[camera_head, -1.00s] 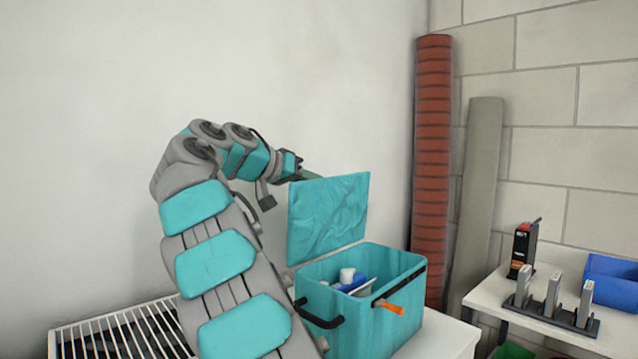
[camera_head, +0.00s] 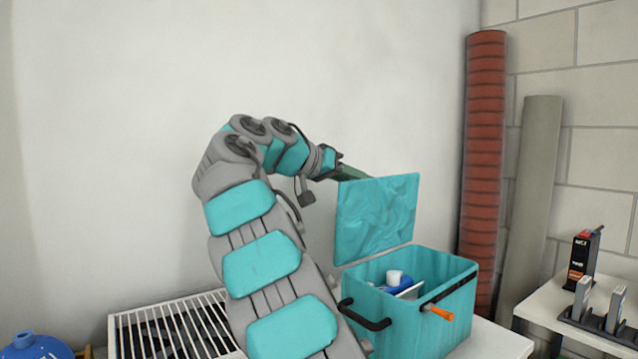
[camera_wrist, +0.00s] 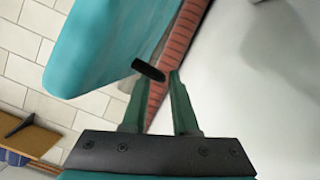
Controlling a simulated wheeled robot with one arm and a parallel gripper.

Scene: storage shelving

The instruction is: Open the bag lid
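The teal box-shaped bag (camera_head: 410,315) stands on a white surface with its lid (camera_head: 375,218) raised upright at the back edge. White and blue items (camera_head: 397,282) show inside it. A black handle (camera_head: 365,315) and an orange latch (camera_head: 438,312) are on its sides. My gripper (camera_head: 355,174) is behind the lid's upper left edge, partly hidden by it. In the wrist view the two green fingers (camera_wrist: 160,85) stand apart, with a gap between them. The lid (camera_wrist: 115,40) fills the upper left there, and a small black tab (camera_wrist: 149,70) shows near the fingertips.
A white wire rack (camera_head: 170,330) and a blue bottle (camera_head: 35,345) are at lower left. A red ribbed roll (camera_head: 484,160) and a grey roll (camera_head: 530,200) lean in the corner. A white table (camera_head: 550,312) at right holds a black device (camera_head: 583,258). The wall is behind my arm.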

